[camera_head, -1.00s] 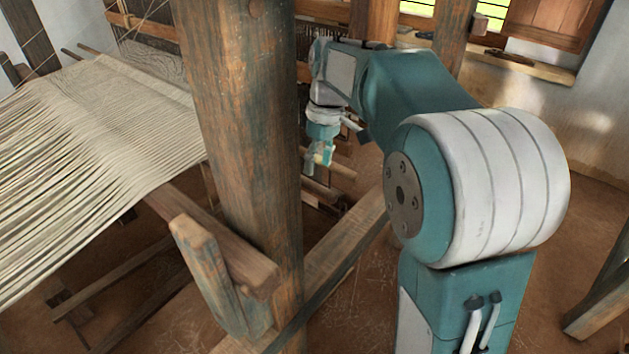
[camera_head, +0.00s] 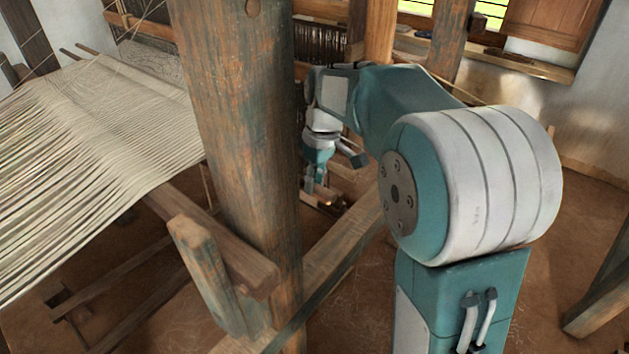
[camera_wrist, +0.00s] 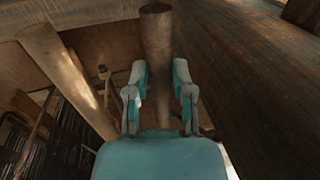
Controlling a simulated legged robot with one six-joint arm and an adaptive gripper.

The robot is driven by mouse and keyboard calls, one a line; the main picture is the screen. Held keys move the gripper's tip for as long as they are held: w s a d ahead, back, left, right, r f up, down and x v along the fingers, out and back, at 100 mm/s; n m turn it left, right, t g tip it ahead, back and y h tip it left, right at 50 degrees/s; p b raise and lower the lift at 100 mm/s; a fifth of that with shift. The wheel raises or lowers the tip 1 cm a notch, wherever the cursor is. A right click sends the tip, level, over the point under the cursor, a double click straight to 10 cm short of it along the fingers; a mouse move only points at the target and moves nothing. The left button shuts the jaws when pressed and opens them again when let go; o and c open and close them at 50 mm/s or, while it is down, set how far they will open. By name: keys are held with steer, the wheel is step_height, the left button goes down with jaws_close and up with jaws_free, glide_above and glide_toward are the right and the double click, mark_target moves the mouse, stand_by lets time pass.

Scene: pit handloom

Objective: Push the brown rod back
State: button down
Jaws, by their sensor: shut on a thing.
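The brown rod (camera_wrist: 158,40) shows in the wrist view as a dark round bar with a blunt end near the top. It runs down between the two teal fingers of my gripper (camera_wrist: 159,80), which is shut on it with one finger along each side. The rod's lower part is hidden behind the gripper body. In the head view my gripper (camera_head: 318,184) points down beyond the big post, low among the loom timbers. The rod is too small to make out clearly there.
A thick upright post (camera_head: 238,130) stands close to the left of my arm. Woven cloth and warp threads (camera_head: 90,130) stretch at the left. A long floor beam (camera_head: 345,240) runs below the gripper. In the wrist view a pale wooden bar (camera_wrist: 65,75) lies left of the rod.

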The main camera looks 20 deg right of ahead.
steer(key=shift+s+a+f, duration=0.1)
steer(key=shift+s+a, duration=0.75)
steer(key=shift+a, duration=0.2)
steer(key=shift+c, duration=2.4)
jaws_free()
steer(key=shift+a, duration=0.1)
